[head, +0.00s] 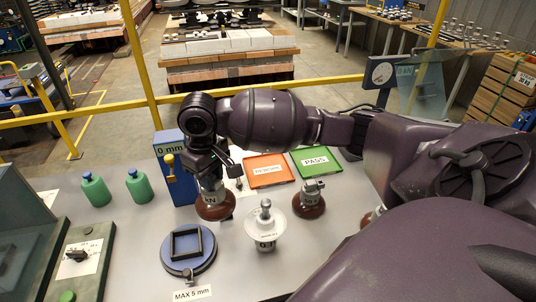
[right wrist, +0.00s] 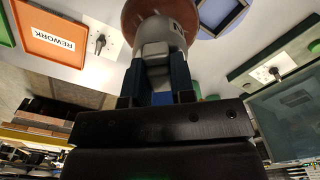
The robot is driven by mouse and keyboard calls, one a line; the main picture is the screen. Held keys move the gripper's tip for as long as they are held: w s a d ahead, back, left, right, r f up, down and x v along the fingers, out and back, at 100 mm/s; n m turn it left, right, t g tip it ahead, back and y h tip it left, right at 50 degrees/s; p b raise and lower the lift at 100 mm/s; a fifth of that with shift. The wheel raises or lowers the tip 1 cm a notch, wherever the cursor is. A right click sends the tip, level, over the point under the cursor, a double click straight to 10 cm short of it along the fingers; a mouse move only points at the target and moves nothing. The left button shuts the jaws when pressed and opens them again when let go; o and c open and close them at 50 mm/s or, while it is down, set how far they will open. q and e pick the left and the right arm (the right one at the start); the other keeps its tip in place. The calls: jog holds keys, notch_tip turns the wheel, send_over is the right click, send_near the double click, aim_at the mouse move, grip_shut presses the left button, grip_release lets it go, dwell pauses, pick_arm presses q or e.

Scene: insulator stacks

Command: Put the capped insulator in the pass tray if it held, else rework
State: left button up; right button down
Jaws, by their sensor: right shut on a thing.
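My right gripper (head: 209,178) is shut on the grey metal cap of a brown disc insulator (head: 214,207). In the right wrist view its blue fingers (right wrist: 155,85) clasp the cap, with the brown disc (right wrist: 150,15) beyond. I cannot tell whether the insulator touches the table. The orange rework tray (head: 283,177) and green pass tray (head: 326,170) lie behind and to the right, and look empty. The rework tray (right wrist: 30,48) also shows in the right wrist view. A white insulator (head: 279,222) and another brown one (head: 309,205) stand to the right. My left gripper is out of view.
A blue round fixture (head: 187,262) with a square frame stands in front, by a "MAX 5 mm" label (head: 192,294). A blue box (head: 174,180) reading 0 mm stands behind the gripper. Two green bottles (head: 96,190) and a panel (head: 77,263) are at left. My right arm covers the table's right.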

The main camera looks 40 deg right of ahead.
jog(key=w+d+r+n+b, duration=0.1)
jog(key=w+d+r+n, duration=0.3)
jog(key=d, duration=0.5)
jog(key=w+d+r+n+b, duration=0.2)
jog(key=d+n, duration=0.3)
jog(key=d, duration=0.4)
jog(key=w+d+r+n+b, duration=0.1)
jog(key=w+d+r+n, duration=0.3)
jog(key=d, duration=0.4)
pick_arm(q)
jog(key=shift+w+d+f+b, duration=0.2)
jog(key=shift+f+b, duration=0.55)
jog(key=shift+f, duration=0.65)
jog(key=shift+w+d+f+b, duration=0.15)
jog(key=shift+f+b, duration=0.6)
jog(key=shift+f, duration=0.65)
pick_arm(e)
notch_tip(320, 180, down, 20)
jog(key=s+n, duration=0.1)
jog(key=shift+d, duration=0.25)
jog(key=c, duration=1.4)
grip_release()
jog(key=shift+s+f, duration=0.1)
jog(key=shift+f, duration=0.15)
jog(key=o, duration=0.4)
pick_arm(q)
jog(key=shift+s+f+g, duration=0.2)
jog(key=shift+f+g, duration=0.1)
pick_arm(e)
jog(key=shift+o, duration=0.2)
